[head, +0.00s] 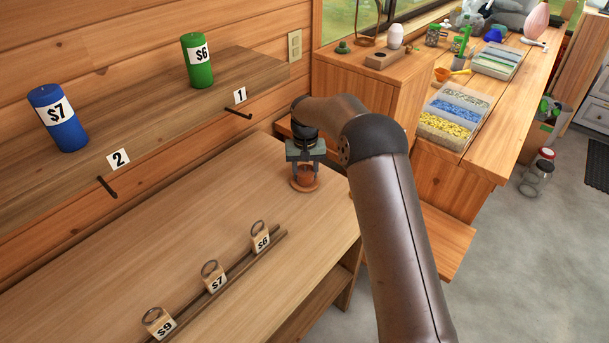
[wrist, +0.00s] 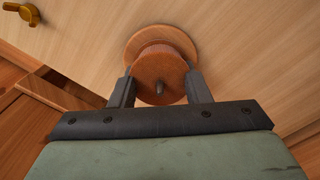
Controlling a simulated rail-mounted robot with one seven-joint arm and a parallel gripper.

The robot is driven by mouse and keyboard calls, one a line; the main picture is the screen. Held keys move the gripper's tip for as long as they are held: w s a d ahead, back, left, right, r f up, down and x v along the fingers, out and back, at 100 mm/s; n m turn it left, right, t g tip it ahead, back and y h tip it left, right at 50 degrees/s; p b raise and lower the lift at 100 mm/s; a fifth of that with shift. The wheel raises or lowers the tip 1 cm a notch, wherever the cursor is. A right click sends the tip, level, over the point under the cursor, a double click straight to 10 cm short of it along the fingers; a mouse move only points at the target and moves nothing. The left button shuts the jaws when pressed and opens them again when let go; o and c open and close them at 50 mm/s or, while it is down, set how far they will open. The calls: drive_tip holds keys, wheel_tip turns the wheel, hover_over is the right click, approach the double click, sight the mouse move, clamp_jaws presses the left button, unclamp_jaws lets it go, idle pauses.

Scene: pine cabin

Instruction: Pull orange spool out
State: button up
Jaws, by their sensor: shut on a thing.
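The orange-brown spool (head: 304,186) is upright near the table's far right corner, its wide lower flange showing under my gripper. My gripper (head: 305,176) points down with its two fingers on either side of the spool's upper part. In the wrist view, the spool (wrist: 160,66) sits between the fingers (wrist: 160,92), with both fingers touching its sides. I cannot tell whether the flange is touching the table.
The wooden table (head: 130,240) has bare room left of the spool. Ringed tags (head: 214,280) stand along a rail at its front. A shelf behind holds a blue cylinder (head: 57,118) and a green cylinder (head: 197,61). A cabinet (head: 360,105) stands at the back right.

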drive_tip(key=shift+r+p, duration=2.75)
drive_tip(key=shift+r, duration=2.15)
